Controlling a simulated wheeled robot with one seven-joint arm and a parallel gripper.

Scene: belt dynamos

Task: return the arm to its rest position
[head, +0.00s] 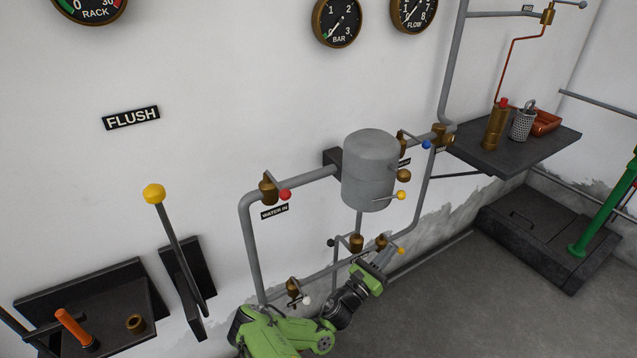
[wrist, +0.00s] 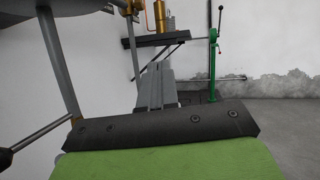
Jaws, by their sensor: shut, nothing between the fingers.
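My arm (head: 270,332) is green and dark grey and reaches from the bottom of the head view toward the right. My gripper (head: 388,257) is at its end, just in front of the lower pipe with its small valves; I cannot tell the exact gap to them. In the wrist view my gripper (wrist: 156,84) shows as two grey fingers close together, shut with nothing between them. It points toward the wall shelf and the green stand.
A grey tank (head: 370,170) sits among wall pipes with brass valves and coloured knobs. A yellow-knobbed lever (head: 179,250) and a dark shelf (head: 130,275) are at left. A wall shelf (head: 520,150) and green stand (head: 600,220) are at right. Open floor (head: 450,310) lies lower right.

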